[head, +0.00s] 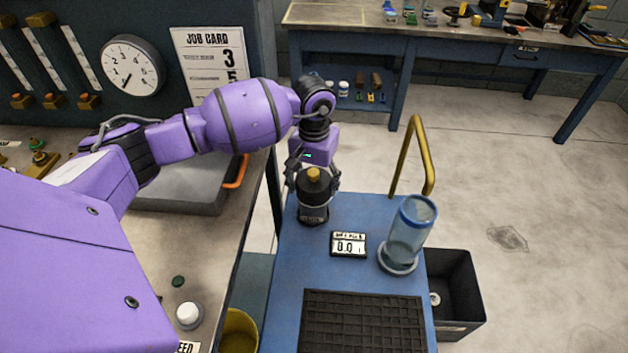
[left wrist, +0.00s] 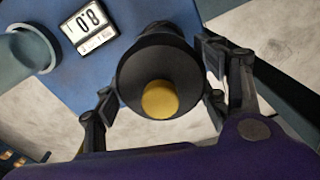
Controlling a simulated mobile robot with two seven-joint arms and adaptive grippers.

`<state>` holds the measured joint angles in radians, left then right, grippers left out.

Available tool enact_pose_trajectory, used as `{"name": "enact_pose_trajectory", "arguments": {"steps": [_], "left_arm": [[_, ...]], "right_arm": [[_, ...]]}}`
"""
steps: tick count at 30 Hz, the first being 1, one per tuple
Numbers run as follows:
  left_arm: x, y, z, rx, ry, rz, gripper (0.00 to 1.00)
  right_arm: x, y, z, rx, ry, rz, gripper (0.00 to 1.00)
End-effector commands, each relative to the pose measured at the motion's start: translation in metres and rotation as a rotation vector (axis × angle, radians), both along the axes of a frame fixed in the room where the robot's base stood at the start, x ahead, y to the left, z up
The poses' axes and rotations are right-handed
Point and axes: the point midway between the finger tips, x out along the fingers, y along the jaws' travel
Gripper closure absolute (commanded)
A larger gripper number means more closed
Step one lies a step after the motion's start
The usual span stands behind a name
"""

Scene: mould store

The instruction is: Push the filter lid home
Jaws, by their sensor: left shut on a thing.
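The filter lid (head: 316,187) is a dark round cap with a yellow knob on top. It is over a black filter body (head: 313,214) at the far left of the blue cart top. I cannot tell whether a gap remains between lid and body. My left gripper (head: 313,180) comes down from above, its fingers shut on the lid from both sides. In the left wrist view the lid (left wrist: 130,85) sits between the two fingers, knob facing the camera; it hides most of the body. My right gripper is not in view.
A small digital display (head: 348,244) stands right of the filter. Beyond it is a clear blue cylinder (head: 411,232) on a grey ring (head: 398,257). A black ribbed mat (head: 363,320) lies at the front. A brass handle (head: 403,155) rises at the cart's back right.

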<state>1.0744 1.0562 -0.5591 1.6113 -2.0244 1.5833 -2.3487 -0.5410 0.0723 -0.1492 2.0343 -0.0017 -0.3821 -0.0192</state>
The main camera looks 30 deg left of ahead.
Motion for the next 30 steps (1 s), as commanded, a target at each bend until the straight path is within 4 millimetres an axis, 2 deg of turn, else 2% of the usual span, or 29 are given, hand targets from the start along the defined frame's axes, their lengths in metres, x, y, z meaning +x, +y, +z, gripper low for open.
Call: {"name": "enact_pose_trajectory", "arguments": {"steps": [1,5,30], "left_arm": [[-0.0076,0.0011,-0.0131,0.005,0.023,0.000,0.94],[-0.0077,0.0010,-0.0161,0.005,0.024,0.001,0.93],[-0.0029,0.0013,-0.0140,0.004,0.009,0.000,0.94]], "right_arm": [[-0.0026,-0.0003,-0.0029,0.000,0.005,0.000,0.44],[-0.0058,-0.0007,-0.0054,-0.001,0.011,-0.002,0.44],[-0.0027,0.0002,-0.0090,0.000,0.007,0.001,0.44]]}}
